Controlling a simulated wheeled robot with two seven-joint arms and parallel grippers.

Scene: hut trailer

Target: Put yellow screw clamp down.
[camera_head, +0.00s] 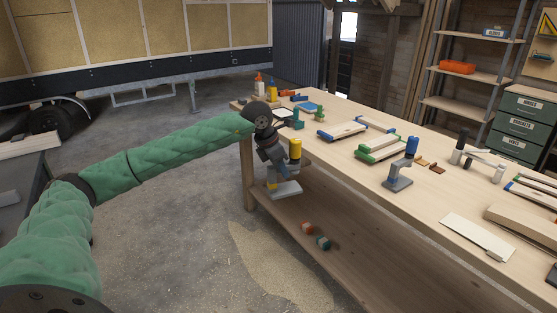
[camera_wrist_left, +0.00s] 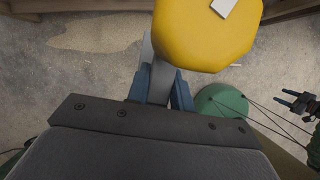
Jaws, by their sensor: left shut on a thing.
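The yellow screw clamp has a yellow knob (camera_head: 295,149) on top and a grey metal body with a flat foot (camera_head: 286,190). My left gripper (camera_head: 280,163) is shut on it and holds it with the knob up, in front of the workbench's near left end, below top level. In the left wrist view the octagonal yellow knob (camera_wrist_left: 205,35) fills the top middle, and the blue fingers (camera_wrist_left: 162,88) grip the grey body, mostly hidden. My right gripper (camera_wrist_left: 297,103) seems to be the small dark pronged shape at that view's right edge; its opening is unclear.
The wooden workbench (camera_head: 345,170) holds a blue-knobbed clamp (camera_head: 400,170), green and blue bar clamps (camera_head: 380,149), wood pieces and bottles. Its front left top has bare room. The lower shelf (camera_head: 350,265) carries small coloured blocks (camera_head: 322,242). Shelving stands behind.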

